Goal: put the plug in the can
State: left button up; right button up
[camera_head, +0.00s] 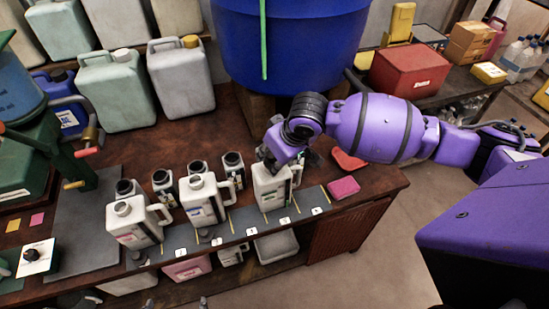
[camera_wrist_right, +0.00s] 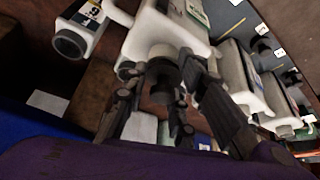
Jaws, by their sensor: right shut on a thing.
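The white can (camera_head: 271,187) stands on the dark strip of the bench, under my right gripper (camera_head: 273,162). In the right wrist view the can (camera_wrist_right: 170,27) shows its round pale neck towards me. My right gripper (camera_wrist_right: 160,82) is shut on the dark round plug (camera_wrist_right: 161,76), which lines up with the neck and looks close to or touching it. I cannot tell how deep the plug sits. In the head view the gripper hides the plug and the can's mouth. My left gripper is not in view.
White jugs (camera_head: 204,200) (camera_head: 136,222) and small dark-capped bottles stand left of the can. A pink block (camera_head: 343,188) and a red item (camera_head: 348,160) lie to its right. A big blue vat (camera_head: 290,50) rises behind. Numbered tags line the bench's front edge.

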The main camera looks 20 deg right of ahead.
jog(key=shift+s+d+f, duration=0.15)
jog(key=shift+f, duration=0.2)
jog(key=shift+s+d+f, duration=0.15)
jog(key=shift+f, duration=0.2)
jog(key=o, duration=0.6)
jog(key=shift+o, duration=1.3)
jog(key=shift+w, duration=0.15)
jog(key=shift+w+r, duration=0.1)
jog(key=shift+r, duration=0.1)
jog(key=shift+o, duration=0.3)
jog(key=shift+a, duration=0.1)
jog(key=o, duration=0.5)
jog(key=shift+r, duration=0.15)
jog(key=shift+r, duration=0.1)
jog(key=shift+r, duration=3.7)
